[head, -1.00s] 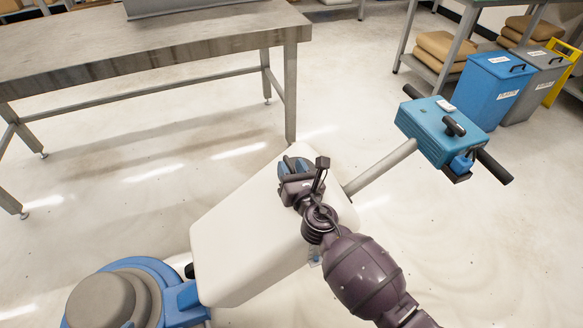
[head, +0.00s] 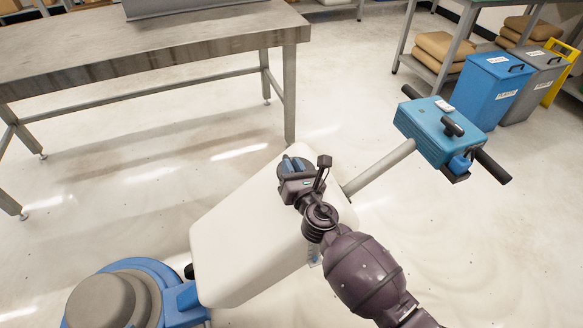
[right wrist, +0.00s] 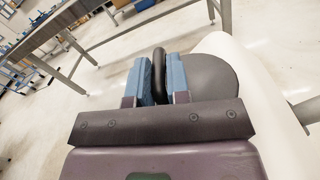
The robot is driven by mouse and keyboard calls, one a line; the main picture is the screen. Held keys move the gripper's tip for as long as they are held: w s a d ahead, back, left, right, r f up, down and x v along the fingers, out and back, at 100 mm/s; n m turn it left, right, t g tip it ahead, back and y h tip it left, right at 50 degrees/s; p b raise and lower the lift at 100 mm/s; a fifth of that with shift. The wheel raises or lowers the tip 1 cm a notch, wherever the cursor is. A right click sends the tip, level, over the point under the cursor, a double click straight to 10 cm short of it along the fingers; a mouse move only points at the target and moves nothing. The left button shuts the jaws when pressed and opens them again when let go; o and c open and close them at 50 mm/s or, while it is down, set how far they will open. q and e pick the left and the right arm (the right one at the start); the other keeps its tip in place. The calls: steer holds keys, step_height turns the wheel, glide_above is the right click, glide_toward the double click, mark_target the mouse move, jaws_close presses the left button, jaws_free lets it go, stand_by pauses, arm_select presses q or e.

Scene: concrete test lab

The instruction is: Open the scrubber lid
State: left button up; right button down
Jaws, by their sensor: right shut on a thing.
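The scrubber has a cream tank (head: 240,235), a blue and grey motor base (head: 120,295) at lower left, and a blue handle box (head: 440,130) on a pole. Its round dark lid (right wrist: 212,80) sits on top of the tank and lies flat as far as I can tell. My right gripper (head: 290,168) is over the lid in the head view. In the right wrist view its blue finger pads (right wrist: 160,78) are shut on the lid's upright black handle (right wrist: 159,72). My arm hides much of the lid in the head view. My left gripper is not in view.
A metal table (head: 150,50) stands at the back left. A blue bin (head: 490,88), a grey bin (head: 530,85) and a shelf with folded brown sacks (head: 440,50) are at the upper right. The floor around the scrubber is clear.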

steer(key=shift+d+r+m+p, duration=0.25)
steer(key=shift+r+m+p, duration=0.1)
steer(key=shift+r+m, duration=0.45)
steer(key=m, duration=0.1)
steer(key=d+r+m, duration=0.1)
steer(key=m, duration=0.1)
steer(key=shift+w+d+p, duration=0.15)
steer(key=shift+w+p, duration=0.15)
steer(key=shift+p, duration=0.05)
steer(key=m, duration=0.1)
steer(key=d+m, duration=0.1)
steer(key=d+r+m+p, duration=0.1)
steer(key=shift+w+d+r+m, duration=0.1)
steer(key=shift+w+d+m, duration=0.05)
steer(key=shift+w+m, duration=0.2)
steer(key=shift+w+d+r+m, duration=0.1)
steer(key=shift+w+d+m, duration=0.05)
steer(key=shift+d+m, duration=0.25)
steer(key=shift+w+d+r+m, duration=0.1)
steer(key=shift+d+m, duration=0.15)
steer(key=shift+m, duration=0.2)
steer(key=w+d+f+m+p, duration=0.1)
steer(key=w+d+f+m, duration=0.1)
steer(key=d+m, duration=0.4)
steer(key=m, duration=0.3)
steer(key=shift+w+d+m, duration=0.15)
steer(key=shift+d+m, duration=0.15)
steer(key=shift+m, duration=0.1)
steer(key=shift+r, duration=0.1)
